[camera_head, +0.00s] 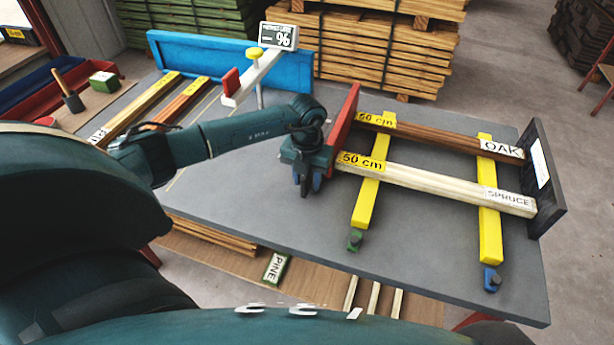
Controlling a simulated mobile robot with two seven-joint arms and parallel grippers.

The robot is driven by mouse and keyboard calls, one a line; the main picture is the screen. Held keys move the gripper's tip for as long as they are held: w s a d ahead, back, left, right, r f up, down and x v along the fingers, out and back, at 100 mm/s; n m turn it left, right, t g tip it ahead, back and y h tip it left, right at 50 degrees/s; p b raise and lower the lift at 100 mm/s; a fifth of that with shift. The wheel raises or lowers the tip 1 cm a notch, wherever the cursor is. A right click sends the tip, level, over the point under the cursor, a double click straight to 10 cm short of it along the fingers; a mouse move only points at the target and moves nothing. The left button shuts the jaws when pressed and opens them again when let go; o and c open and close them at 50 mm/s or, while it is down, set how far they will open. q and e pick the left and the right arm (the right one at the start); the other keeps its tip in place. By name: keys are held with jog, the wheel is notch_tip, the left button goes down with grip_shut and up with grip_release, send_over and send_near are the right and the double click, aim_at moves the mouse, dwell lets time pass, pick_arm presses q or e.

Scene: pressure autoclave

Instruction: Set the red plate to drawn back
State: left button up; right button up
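The red plate (346,112) stands upright on the grey table, at the left ends of two boards. The back board is dark brown and marked OAK (440,137); the front one is pale and marked SPRUCE (435,183). Both carry yellow 50 cm labels near the red plate, and their left ends look at or very close to it. My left gripper (308,186) points down at the plate's near left side and hides its lower front part. Whether it touches the plate, or how its fingers stand, I cannot tell. My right gripper is not in view.
A black upright plate (546,185) stands at the boards' right ends. Two yellow bars (366,200) (489,220) cross under the boards. A meter with a % display (279,37) and a blue panel (215,62) stand behind. More boards (140,108) lie at the left.

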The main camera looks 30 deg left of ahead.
pick_arm(q)
grip_shut()
dwell(0.4)
